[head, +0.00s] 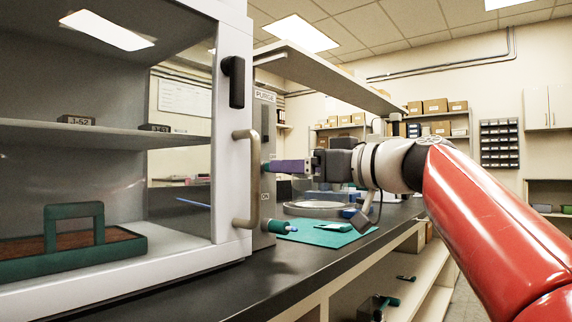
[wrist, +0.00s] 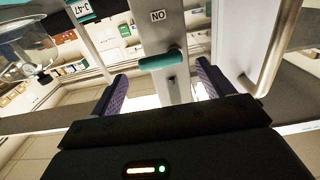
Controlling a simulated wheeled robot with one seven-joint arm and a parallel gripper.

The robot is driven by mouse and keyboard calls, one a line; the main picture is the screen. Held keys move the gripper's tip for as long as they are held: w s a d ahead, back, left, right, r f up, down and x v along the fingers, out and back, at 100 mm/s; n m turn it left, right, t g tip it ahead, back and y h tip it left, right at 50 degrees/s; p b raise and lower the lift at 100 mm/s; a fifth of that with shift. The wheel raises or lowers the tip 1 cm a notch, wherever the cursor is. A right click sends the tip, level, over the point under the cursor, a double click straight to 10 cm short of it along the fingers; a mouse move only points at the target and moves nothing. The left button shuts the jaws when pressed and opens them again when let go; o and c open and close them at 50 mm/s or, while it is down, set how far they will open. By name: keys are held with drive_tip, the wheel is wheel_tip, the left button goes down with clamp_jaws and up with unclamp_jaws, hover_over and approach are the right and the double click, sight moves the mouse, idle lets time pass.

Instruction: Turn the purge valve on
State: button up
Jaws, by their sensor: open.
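The purge valve has a teal lever (wrist: 162,60) on a narrow grey post (head: 265,130) marked PURGE at its top. In the wrist view the lever lies crosswise on the post, slightly tilted, with the ON label (wrist: 158,16) apart from it. In the head view the ON label (head: 265,197) is lower on the post, and the lever is mostly hidden by the fingers. My gripper (head: 271,166) reaches the post from the right at lever height. In the wrist view my gripper (wrist: 162,72) is open, with purple fingers on either side of the lever; contact is not clear.
A glass-fronted cabinet (head: 232,150) with a bent handle (head: 250,180) stands just left of the post. A teal mat (head: 325,234) with small teal items and a round pale plate (head: 318,208) lie on the dark bench (head: 215,285). A shelf (head: 325,75) overhangs above.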

drive_tip(key=shift+x, duration=1.55)
drive_tip(key=shift+c, duration=0.4)
drive_tip(key=c, duration=0.9)
